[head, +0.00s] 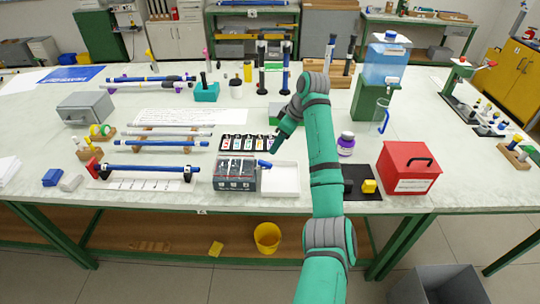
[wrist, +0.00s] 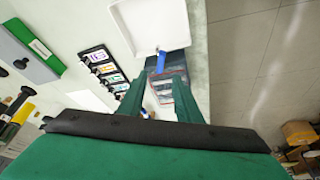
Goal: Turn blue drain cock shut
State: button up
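A blue lever, which looks like the drain cock (head: 264,163), sticks out at the top right of a clear-fronted tank (head: 236,184) with several compartments. It points right, toward a white tray (head: 282,180). The blue cock also shows in the wrist view (wrist: 160,62), just beyond my fingertips. My gripper (head: 273,149) is above and slightly right of it, pointing down. In the wrist view my gripper (wrist: 160,76) has its two green fingers apart with a gap between them, and nothing is clearly held. Whether the fingers touch the cock I cannot tell.
A black rack of coloured cards (head: 246,143) stands behind the tank. A purple-capped jar (head: 346,144) and a red box (head: 408,168) stand to the right. Rods on supports (head: 150,169) lie to the left. A blue water container (head: 386,62) stands behind on a green stand.

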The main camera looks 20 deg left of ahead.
aim_at(266, 163)
jog(key=x, duration=1)
jog(key=shift+s+d+f, duration=0.15)
jog(key=shift+c, duration=0.7)
grip_shut()
